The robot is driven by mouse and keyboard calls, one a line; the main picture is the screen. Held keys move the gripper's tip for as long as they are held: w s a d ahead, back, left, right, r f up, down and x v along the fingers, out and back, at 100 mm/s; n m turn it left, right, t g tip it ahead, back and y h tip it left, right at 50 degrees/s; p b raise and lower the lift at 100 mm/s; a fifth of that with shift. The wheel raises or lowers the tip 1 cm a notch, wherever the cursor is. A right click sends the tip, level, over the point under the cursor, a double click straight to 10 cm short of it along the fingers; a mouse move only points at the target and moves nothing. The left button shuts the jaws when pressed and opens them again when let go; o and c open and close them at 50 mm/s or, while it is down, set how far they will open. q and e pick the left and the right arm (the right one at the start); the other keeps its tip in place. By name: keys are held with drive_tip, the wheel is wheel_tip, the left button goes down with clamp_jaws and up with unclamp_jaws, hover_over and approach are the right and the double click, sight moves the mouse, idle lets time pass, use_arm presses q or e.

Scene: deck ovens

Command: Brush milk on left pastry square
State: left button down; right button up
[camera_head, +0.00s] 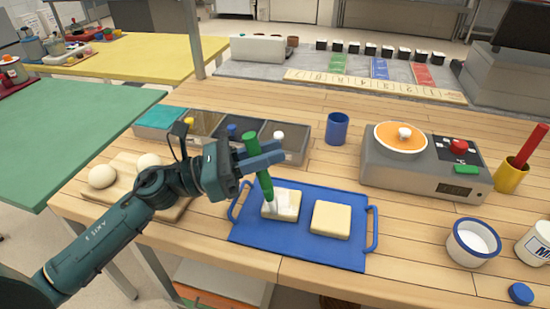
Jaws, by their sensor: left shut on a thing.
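My left gripper (262,156) is shut on a green-handled brush (258,165). The brush slants down, its pale tip at the left side of the left pastry square (284,204); I cannot tell if it touches. The left square is pale with white patches on top. The right pastry square (331,219) is plain pale yellow. Both lie flat on a blue tray (290,246) with side handles. A white, blue-rimmed bowl (473,242) of white contents, perhaps the milk, stands at the right. My right gripper is out of view.
A grey scale-like device (422,168) with an orange disc stands behind right. A blue cup (337,128) and lidded bins (293,143) stand behind the tray. Dough balls (103,176) lie on a board at left. A yellow cup (511,174), a mug (538,242) and a blue cap (520,293) are at right.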

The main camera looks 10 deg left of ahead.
use_arm(q)
drive_tip(key=shift+a+f+b, duration=0.15)
drive_tip(key=shift+a+b, duration=0.6)
drive_tip(key=shift+a, duration=0.35)
drive_tip(key=shift+a+r, duration=0.2)
drive_tip(key=shift+a, duration=0.15)
drive_tip(key=shift+w+d+f+b, duration=0.15)
drive_tip(key=shift+w+b, duration=0.2)
drive_tip(key=shift+w, duration=0.25)
